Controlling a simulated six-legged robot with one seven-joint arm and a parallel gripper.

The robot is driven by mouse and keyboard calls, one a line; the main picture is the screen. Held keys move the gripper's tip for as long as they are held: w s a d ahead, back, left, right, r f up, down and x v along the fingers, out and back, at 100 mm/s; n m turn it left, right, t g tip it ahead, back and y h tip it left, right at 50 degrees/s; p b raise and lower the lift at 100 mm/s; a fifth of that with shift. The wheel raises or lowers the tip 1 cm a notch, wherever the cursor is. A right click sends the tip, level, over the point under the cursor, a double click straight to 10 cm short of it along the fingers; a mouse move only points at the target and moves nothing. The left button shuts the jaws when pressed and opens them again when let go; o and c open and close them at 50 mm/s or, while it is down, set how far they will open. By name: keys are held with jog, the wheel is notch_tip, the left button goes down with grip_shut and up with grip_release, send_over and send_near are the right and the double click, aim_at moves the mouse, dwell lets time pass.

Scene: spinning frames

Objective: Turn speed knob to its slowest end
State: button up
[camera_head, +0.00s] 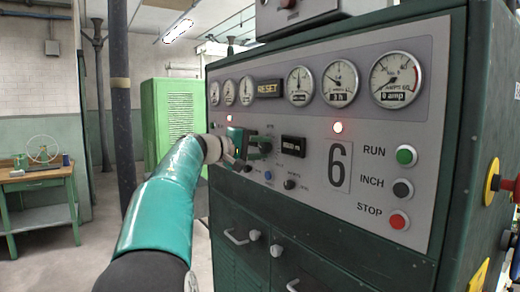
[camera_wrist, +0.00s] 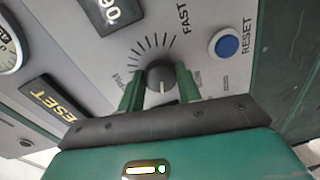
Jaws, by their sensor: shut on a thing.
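The speed knob is a small dark round knob (camera_wrist: 160,75) with a pale pointer line, in the middle of the wrist view. Tick marks fan around it, with the word FAST at one end; the label at the other end is too small to read surely. My gripper (camera_wrist: 160,92) has its two green fingers on either side of the knob, shut on it. In the head view my gripper (camera_head: 262,146) reaches the panel (camera_head: 315,115) left of a small dark display, and hides the knob.
A blue RESET button (camera_wrist: 228,45) sits close beside the knob. RUN (camera_head: 406,155), INCH (camera_head: 403,188) and STOP (camera_head: 398,220) buttons are at the panel's right. Gauges line the top. Drawer handles (camera_head: 241,237) stick out below.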

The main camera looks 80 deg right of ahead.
jog(key=n, duration=0.6)
jog(key=shift+w+g, duration=0.15)
jog(key=shift+g, duration=0.15)
jog(key=n, duration=0.5)
jog(key=shift+d+y, duration=0.1)
jog(key=shift+y, duration=0.2)
jog(key=shift+n, duration=0.4)
jog(key=o, duration=1)
jog(key=shift+w, duration=0.1)
jog(key=f+v, duration=0.1)
jog(key=v, duration=1.2)
jog(key=shift+w+r, duration=0.3)
jog(key=shift+r, duration=0.05)
jog(key=shift+f, duration=0.1)
